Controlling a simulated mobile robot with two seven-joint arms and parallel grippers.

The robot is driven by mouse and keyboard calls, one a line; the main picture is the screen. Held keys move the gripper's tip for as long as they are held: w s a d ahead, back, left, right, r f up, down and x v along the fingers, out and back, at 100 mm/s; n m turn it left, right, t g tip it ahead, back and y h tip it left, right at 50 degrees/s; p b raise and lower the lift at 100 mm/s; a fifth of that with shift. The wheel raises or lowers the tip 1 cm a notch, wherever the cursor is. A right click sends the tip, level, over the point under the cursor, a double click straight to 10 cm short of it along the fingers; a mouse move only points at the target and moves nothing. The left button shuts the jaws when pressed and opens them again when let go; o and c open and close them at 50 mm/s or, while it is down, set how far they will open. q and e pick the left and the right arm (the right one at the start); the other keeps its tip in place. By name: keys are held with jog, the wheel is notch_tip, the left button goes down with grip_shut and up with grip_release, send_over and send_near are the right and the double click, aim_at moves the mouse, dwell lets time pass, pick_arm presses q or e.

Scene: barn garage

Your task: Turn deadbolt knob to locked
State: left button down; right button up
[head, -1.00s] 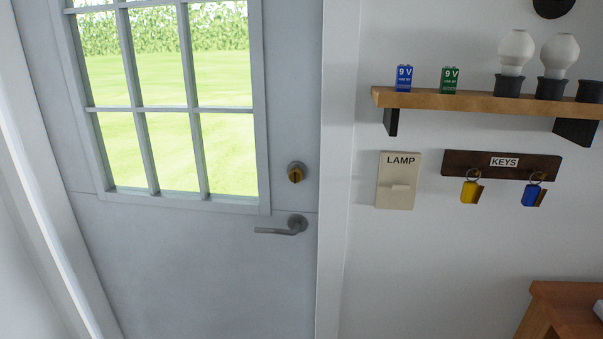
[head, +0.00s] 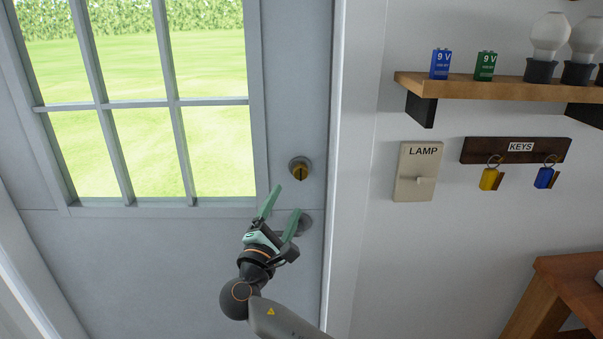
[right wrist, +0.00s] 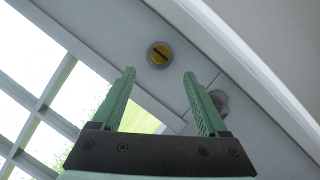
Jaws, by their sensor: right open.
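The lever handle (head: 304,223) is partly hidden behind the gripper. My left gripper is not in view.
The door's window (head: 150,150) is left of the knob. The white door frame (head: 345,150) stands to the right, then a lamp switch (head: 418,172), a key rack (head: 470,150) and a shelf (head: 500,88). A wooden table (head: 570,275) is at lower right.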

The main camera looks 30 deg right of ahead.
aim_at(300, 175)
jog(key=p+x, duration=0.1)
jog(key=x, duration=0.8)
jog(key=shift+w+d+r+p, duration=0.2)
jog(key=shift+d+p, duration=0.1)
jog(key=shift+p, duration=0.05)
jog(key=shift+w+d+r, duration=0.1)
jog(key=shift+w+d, duration=0.4)
jog(key=shift+d, duration=0.1)
grip_shut()
